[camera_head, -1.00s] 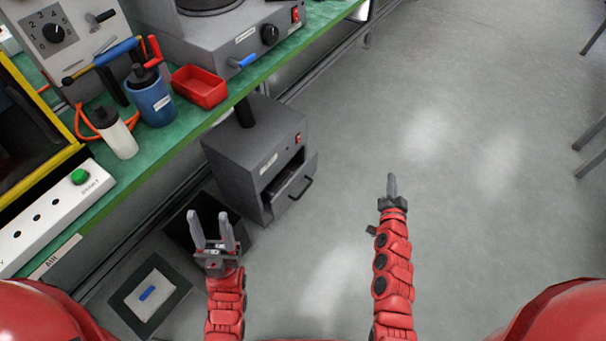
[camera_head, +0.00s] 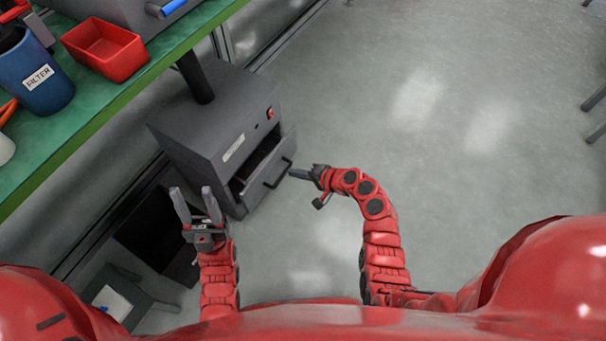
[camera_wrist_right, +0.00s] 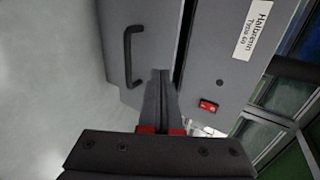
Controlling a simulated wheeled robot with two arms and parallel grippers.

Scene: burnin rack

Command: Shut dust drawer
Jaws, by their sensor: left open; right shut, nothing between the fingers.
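The dust drawer (camera_head: 271,178) is in the front of a grey box-shaped unit (camera_head: 205,135) on the floor beside the bench. It stands partly pulled out, with a dark opening above its front panel. My right gripper (camera_head: 294,173) is shut and empty, its fingertips close to the drawer's handle side. In the right wrist view the shut fingers (camera_wrist_right: 161,95) point at the drawer front (camera_wrist_right: 150,35), beside the black handle (camera_wrist_right: 133,55); I cannot tell whether they touch. My left gripper (camera_head: 193,202) is open and empty, in front of the unit's left side.
The green bench (camera_head: 110,105) carries a red tray (camera_head: 104,50) and a blue filter canister (camera_head: 36,75). A dark open bin (camera_head: 155,235) stands left of the unit. The grey floor at right is clear, with some furniture legs at the far right edge.

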